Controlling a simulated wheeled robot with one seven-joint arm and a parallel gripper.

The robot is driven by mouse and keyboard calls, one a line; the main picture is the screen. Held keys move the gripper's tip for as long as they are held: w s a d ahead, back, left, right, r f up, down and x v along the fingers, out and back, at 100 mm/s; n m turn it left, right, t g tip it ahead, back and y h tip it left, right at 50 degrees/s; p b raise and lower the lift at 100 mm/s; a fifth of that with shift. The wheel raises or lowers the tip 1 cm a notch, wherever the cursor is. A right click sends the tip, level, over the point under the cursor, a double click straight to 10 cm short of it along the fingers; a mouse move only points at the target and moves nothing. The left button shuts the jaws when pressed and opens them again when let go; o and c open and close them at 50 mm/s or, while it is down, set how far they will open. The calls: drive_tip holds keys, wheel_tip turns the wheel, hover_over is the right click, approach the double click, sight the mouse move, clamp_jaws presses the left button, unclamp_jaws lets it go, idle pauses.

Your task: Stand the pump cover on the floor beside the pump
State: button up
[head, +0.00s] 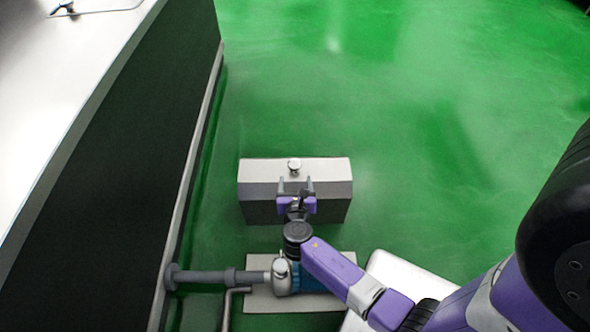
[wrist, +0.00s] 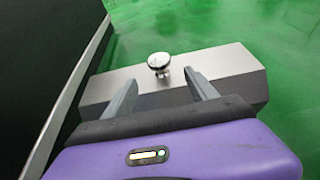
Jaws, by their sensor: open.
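The pump cover (head: 255,175) is a grey box-shaped cover with a round metal knob (head: 294,165) on top. It stands upright on the green floor, just beyond the pump in the head view. The pump (head: 282,275) is blue and silver on a pale base plate, with a grey pipe to its left, and my arm partly hides it. My gripper (head: 296,184) is open and empty, at the near side of the knob. In the wrist view the cover (wrist: 222,63) lies ahead of the open fingers (wrist: 160,88), with the knob (wrist: 159,63) beyond and between the tips, apparently not gripped.
A dark-sided counter (head: 120,170) with a light top runs along the left. The pipe (head: 205,277) reaches from its foot to the pump. The green floor (head: 420,130) is clear beyond and to the right of the cover.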

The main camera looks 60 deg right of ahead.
drive_tip(key=s+a+r+m+t+y+p, duration=0.1)
drive_tip(key=s+a+r+m+t+y, duration=0.1)
drive_tip(key=s+a+m+y, duration=0.45)
drive_tip(key=s+a+r+m+t+y, duration=0.1)
drive_tip(key=s+a+m, duration=0.2)
drive_tip(key=s+a, duration=0.75)
drive_tip(key=s+a+r+m+t+y, duration=0.1)
drive_tip(key=a+r+m, duration=0.2)
drive_tip(key=r, duration=0.5)
drive_tip(key=s+a+r+m+t+y, duration=0.2)
drive_tip(key=r+m, duration=0.4)
drive_tip(key=r, duration=0.3)
drive_tip(key=s+a+r+m+t+y, duration=0.1)
drive_tip(key=a+r+m, duration=0.3)
drive_tip(key=r, duration=0.4)
drive_tip(key=shift+s+a+r+m+t, duration=0.4)
drive_tip(key=shift+m+t, duration=0.2)
drive_tip(key=shift+m, duration=0.15)
